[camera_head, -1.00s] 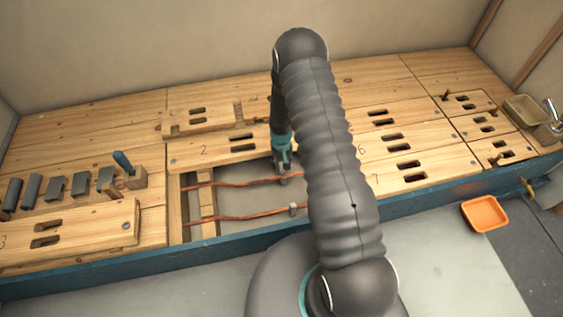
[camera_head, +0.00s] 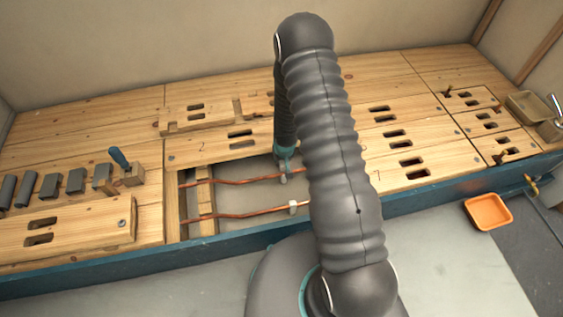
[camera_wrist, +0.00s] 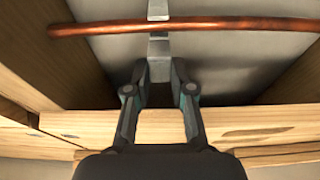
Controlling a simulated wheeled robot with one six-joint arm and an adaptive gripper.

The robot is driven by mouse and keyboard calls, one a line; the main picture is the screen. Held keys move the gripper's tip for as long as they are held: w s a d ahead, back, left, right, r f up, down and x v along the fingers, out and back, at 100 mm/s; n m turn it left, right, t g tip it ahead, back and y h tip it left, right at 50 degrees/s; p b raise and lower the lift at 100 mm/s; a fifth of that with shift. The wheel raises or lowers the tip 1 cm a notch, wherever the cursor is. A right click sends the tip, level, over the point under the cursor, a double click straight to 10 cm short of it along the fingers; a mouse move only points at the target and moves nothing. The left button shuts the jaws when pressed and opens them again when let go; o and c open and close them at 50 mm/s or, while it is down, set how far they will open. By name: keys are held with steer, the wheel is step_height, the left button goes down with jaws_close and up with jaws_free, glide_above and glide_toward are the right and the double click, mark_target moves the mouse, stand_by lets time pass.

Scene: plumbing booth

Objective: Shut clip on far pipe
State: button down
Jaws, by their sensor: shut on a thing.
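Two copper pipes run across a recess in the wooden bench. The far pipe (camera_head: 232,182) carries a small grey clip (camera_head: 283,178). In the wrist view the clip (camera_wrist: 159,48) shows on both sides of the far pipe (camera_wrist: 220,24). Whether the clip is fully closed over the pipe cannot be told. My gripper (camera_wrist: 159,68) is shut on the clip's near end, just short of the pipe. In the head view my gripper (camera_head: 284,164) is over the clip, partly hidden by my arm. The near pipe (camera_head: 245,214) has its own pale clip (camera_head: 293,207).
Wooden panels with slots border the recess, one marked 2 (camera_head: 215,148). Grey blocks (camera_head: 75,182) and a blue-handled tool (camera_head: 120,158) are at the left. An orange tray (camera_head: 488,212) sits at the right. A blue rail (camera_head: 100,268) edges the bench front.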

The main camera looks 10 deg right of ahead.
steer(key=t+b, duration=0.1)
steer(key=b, duration=0.1)
steer(key=s+t+b, duration=0.1)
steer(key=t+b, duration=0.1)
steer(key=b, duration=0.1)
steer(key=shift+s+f, duration=0.3)
steer(key=shift+f, duration=0.05)
steer(key=shift+s+r+t+b, duration=0.15)
steer(key=shift+s+t+b, duration=0.15)
steer(key=shift+t+b, duration=0.6)
steer(key=shift+s+r+t+b, duration=0.1)
steer(key=shift+s+t+b, duration=0.15)
steer(key=shift+t+b, duration=0.65)
steer(key=c, duration=1)
jaws_free()
steer(key=shift+d, duration=0.1)
steer(key=shift+r, duration=0.1)
step_height(320, 180, up, 10)
